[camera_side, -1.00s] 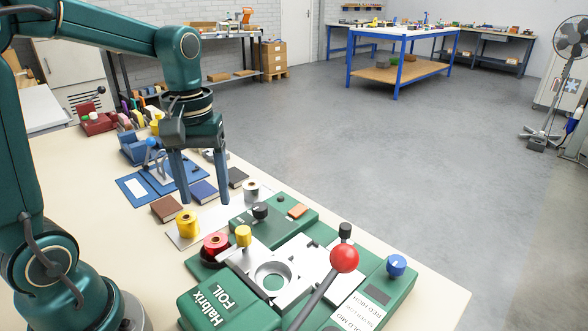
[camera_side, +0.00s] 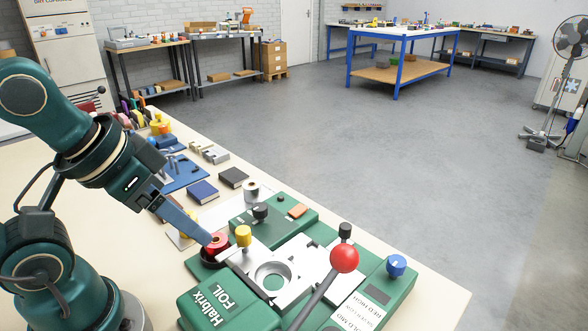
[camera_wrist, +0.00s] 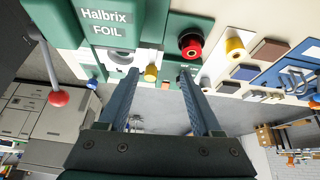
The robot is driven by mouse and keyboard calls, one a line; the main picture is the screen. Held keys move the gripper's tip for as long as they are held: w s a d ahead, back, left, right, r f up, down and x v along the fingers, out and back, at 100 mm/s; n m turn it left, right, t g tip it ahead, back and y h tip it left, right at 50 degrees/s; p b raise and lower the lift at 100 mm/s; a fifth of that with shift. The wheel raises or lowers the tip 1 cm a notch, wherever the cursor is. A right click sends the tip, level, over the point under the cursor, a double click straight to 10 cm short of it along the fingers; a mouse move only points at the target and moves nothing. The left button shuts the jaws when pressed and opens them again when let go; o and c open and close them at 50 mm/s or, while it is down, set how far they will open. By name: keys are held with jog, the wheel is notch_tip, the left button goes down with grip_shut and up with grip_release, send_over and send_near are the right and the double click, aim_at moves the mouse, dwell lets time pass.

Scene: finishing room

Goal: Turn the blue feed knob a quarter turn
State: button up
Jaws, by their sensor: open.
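The blue feed knob (camera_side: 396,265) stands on the right end of the green foil machine (camera_side: 195,307) in the side view. It has a pale mark on its side. My gripper (camera_side: 208,238) is tilted down near the machine's left side, by the red foil roll (camera_side: 216,244) and the yellow knob (camera_side: 243,235), well left of the blue knob. In the wrist view my gripper (camera_wrist: 157,82) has its two fingers wide apart, with nothing held between them. The yellow knob (camera_wrist: 151,73) shows beyond the fingers.
A lever with a red ball (camera_side: 344,258) rises across the machine's front, between my gripper and the blue knob. A black knob (camera_side: 345,231) stands behind the ball. Notebooks and a silver roll (camera_side: 251,190) lie on the bench behind.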

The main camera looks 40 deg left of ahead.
jog(key=shift+w+m, duration=0.15)
jog(key=shift+m, duration=0.15)
